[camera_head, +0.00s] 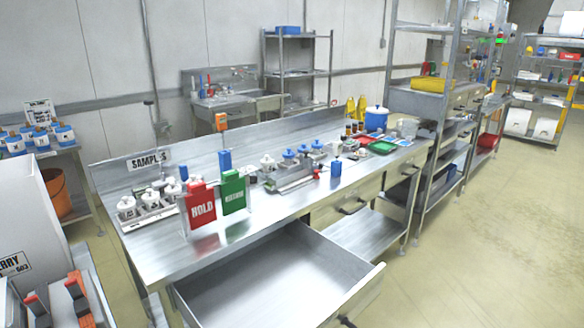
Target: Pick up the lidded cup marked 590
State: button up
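Several white lidded cups stand on the steel bench (250,235). One white-lidded cup (127,207) and its neighbours stand in a rack under the SAMPLES sign (149,158). Another pale-lidded cup (268,164) stands farther along, beside blue-topped cups (289,158) at a grey metal tray or fixture. Any markings on the cups are too small to read, so I cannot tell which is marked 590. My gripper is not in view.
Red HOLD sign (201,207) and green sign (233,193) stand at the bench's front, partly hiding cups behind. An empty drawer (270,285) is pulled out below. A white box (30,230) stands left. Open floor (480,240) lies right.

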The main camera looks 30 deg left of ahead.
aim_at(266, 163)
jog(key=z, duration=0.5)
jog(key=i, duration=3.55)
jog(key=u, duration=2.95)
